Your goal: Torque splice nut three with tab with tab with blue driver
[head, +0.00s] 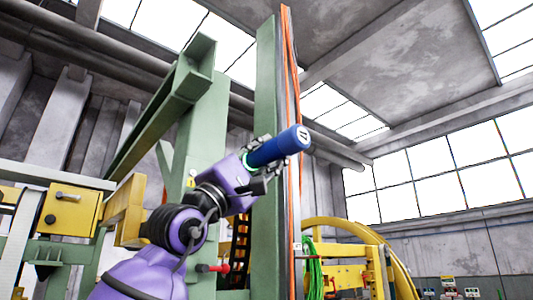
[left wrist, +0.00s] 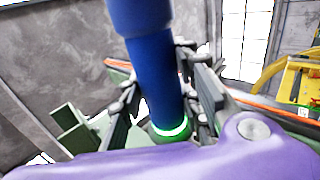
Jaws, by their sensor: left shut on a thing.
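My left gripper (head: 262,165) is shut on the blue driver (head: 281,146), a thick blue cylinder with a marking on its near end. The driver points up and to the right in the head view, held in front of a green column. In the left wrist view the blue driver (left wrist: 155,75) rises between the dark fingers of my left gripper (left wrist: 165,90), with a glowing green ring at its base. No splice nut or tab can be made out in either view. My right gripper is not in view.
A green steel column (head: 266,90) with orange cables (head: 290,80) stands close behind the driver. A yellow box (head: 70,210) is at left. A yellow curved frame (head: 375,245) and green cables (head: 314,270) are at lower right. The upper right is open room.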

